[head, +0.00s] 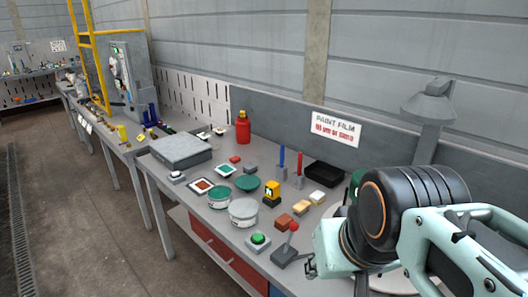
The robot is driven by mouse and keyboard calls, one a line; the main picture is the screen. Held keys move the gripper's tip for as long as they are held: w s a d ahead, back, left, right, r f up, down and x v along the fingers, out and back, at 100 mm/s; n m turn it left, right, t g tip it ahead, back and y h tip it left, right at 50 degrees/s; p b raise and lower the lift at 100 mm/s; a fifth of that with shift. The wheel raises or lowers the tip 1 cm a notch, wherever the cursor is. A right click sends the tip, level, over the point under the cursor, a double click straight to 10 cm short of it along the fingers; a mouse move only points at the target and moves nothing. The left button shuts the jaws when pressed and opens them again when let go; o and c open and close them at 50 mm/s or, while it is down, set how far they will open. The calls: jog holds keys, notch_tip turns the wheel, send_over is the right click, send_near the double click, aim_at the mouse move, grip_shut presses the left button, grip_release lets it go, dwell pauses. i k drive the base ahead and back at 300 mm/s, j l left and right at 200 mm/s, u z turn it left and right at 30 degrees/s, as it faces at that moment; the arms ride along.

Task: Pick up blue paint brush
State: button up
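A thin upright blue stick (281,157), which looks like the handle of the blue paint brush, stands on the grey workbench (222,158) near its back. A similar upright red handle (299,164) stands just to its right. The bristles cannot be made out at this size. My arm reaches in from the right. Part of my gripper (310,267) shows at the arm's end, at the bench's front, low and to the right of the blue brush and well apart from it. Its fingers are too small and partly hidden to tell their opening.
A black tray (324,174) lies right of the brushes. A yellow-black item (271,190), paint cans (243,212), sponge-like blocks (301,207) and a red-knobbed lever (289,245) stand in front. A red bottle (243,128) stands behind left. A grey lamp (431,103) stands at right.

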aim_at(282, 153)
jog(key=i+j+z, duration=0.1)
jog(key=z, duration=0.35)
jog(key=i+j+z, duration=0.1)
jog(key=z, duration=0.3)
jog(key=i+j+z, duration=0.2)
jog(key=j, duration=0.2)
jog(key=j+z, duration=0.25)
jog(key=j, duration=0.2)
jog(key=j+z, duration=0.1)
jog(key=j, duration=0.3)
jog(key=i+j+z, duration=0.1)
jog(key=j, duration=0.3)
jog(key=i+j, duration=0.1)
jog(key=j, duration=0.7)
jog(key=j+z, duration=0.1)
jog(key=j, duration=0.7)
jog(key=i+j+z, duration=0.1)
jog(key=j+z, duration=0.15)
jog(key=j, duration=0.3)
jog(key=l+z, duration=0.3)
jog(key=j+u, duration=0.5)
jog(key=j, duration=0.2)
